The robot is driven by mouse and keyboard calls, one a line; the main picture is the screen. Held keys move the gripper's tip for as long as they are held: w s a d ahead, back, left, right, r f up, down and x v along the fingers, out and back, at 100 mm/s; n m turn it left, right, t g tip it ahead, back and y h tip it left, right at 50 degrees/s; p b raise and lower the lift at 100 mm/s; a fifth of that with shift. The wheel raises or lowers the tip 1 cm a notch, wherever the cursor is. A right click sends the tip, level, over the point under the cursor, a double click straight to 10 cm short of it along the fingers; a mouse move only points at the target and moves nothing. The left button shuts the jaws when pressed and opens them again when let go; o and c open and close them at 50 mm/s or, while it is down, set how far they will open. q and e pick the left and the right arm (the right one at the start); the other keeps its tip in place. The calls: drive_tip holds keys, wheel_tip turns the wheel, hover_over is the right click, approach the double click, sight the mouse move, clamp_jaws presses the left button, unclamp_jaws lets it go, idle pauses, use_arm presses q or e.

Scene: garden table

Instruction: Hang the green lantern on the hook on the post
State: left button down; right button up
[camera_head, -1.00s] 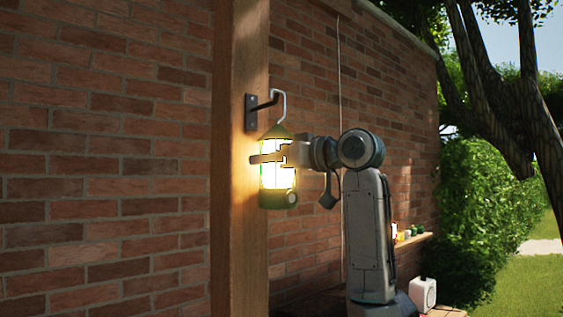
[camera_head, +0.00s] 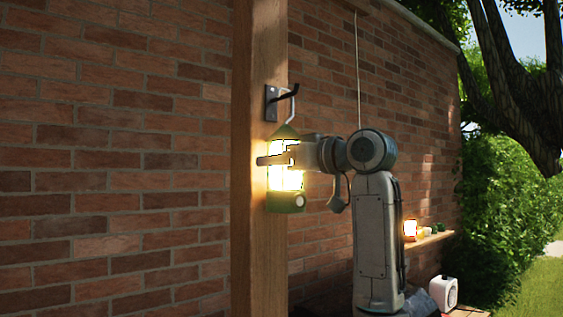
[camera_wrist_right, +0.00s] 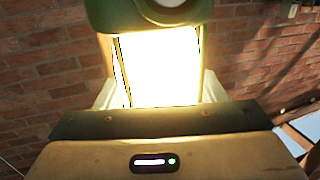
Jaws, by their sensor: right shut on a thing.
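The green lantern (camera_head: 286,203), lit, is upright in front of the wooden post (camera_head: 259,250). My right gripper (camera_head: 277,158) is shut around its glowing body from the right. A bent wire hanger (camera_head: 292,108) rises from the lantern's top. The dark hook (camera_head: 285,94) sticks out from a plate on the post, and the wire's top is at its arm, below the raised tip. I cannot tell whether the wire rests on the hook or is only beside it. In the right wrist view the lantern's green base (camera_wrist_right: 200,12) is at the top. My left gripper is not in view.
A brick wall (camera_head: 130,160) stands behind the post. At the right, a ledge (camera_head: 430,241) holds a small glowing lamp (camera_head: 410,230) and small items. A white box (camera_head: 444,291) stands below. A hedge (camera_head: 500,220) lies farther right.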

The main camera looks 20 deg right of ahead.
drive_tip(key=shift+r, duration=0.1)
drive_tip(key=o, duration=1.3)
drive_tip(key=shift+s+a, duration=0.1)
drive_tip(key=shift+o, duration=0.2)
drive_tip(key=shift+s, duration=0.1)
drive_tip(key=shift+s+d+f+b, duration=0.2)
drive_tip(key=shift+s+d+b, duration=0.1)
drive_tip(key=shift+b, duration=0.2)
drive_tip(key=b+v, duration=0.5)
drive_tip(key=v, duration=0.5)
drive_tip(key=shift+r, duration=0.2)
